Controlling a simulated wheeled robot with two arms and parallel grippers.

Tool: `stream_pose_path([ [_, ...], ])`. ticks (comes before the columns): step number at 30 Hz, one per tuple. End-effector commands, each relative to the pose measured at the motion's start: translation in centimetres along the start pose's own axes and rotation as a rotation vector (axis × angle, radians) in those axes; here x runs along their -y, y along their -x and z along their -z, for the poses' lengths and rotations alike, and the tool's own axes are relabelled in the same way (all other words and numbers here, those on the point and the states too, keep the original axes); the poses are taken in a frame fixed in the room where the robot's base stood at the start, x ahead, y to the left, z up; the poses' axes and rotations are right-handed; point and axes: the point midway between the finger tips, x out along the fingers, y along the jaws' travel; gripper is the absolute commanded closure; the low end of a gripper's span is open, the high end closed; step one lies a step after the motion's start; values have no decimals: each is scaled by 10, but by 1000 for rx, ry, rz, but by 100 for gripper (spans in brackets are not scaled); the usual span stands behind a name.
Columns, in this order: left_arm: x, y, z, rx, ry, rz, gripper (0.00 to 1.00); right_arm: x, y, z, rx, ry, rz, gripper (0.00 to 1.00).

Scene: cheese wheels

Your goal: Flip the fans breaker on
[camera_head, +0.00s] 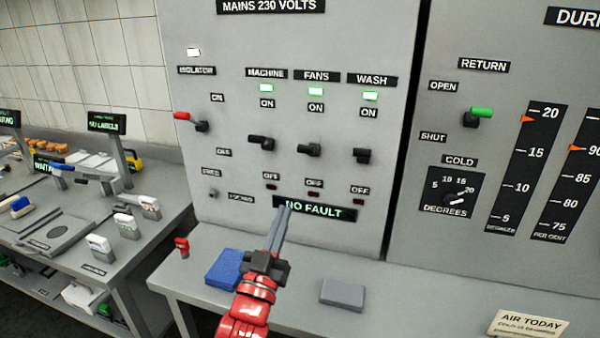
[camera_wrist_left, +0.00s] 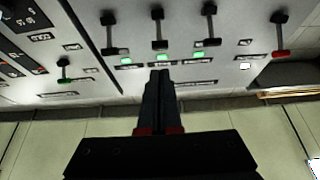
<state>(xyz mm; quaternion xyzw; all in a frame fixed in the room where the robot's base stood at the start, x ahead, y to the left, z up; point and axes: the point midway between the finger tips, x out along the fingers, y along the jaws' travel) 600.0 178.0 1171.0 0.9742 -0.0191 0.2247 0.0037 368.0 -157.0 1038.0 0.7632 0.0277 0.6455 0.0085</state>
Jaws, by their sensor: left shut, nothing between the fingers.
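The black fans breaker lever (camera_head: 308,150) is the middle one of three on the grey mains panel. The lit green fans lamp (camera_head: 316,91) is above its ON label, and the small lamp by its OFF label is dark. The lever also shows in the left wrist view (camera_wrist_left: 158,16), where the panel appears upside down. My left gripper (camera_head: 284,210) is shut and empty, pointing up in front of the panel, below the fans lever and overlapping the NO FAULT display (camera_head: 325,210). I see no contact with the lever. My right gripper is out of view.
The machine lever (camera_head: 264,143) and wash lever (camera_head: 362,156) flank the fans lever, both with green lamps lit. The red isolator handle (camera_head: 184,116) is left. A blue block (camera_head: 222,270) and a grey block (camera_head: 342,294) lie on the ledge below.

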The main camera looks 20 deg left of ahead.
Motion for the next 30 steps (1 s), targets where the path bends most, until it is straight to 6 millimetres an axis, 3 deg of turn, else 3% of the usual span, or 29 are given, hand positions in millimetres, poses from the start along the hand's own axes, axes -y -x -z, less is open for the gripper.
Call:
stream_pose_path([
  [5, 0, -12, 1, 12, 0, 3, 100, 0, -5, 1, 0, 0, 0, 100],
  [21, 0, -119, 4, 7, 1, 2, 100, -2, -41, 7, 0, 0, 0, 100],
  [30, 0, -140, -1, 10, 0, 2, 100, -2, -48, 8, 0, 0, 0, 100],
])
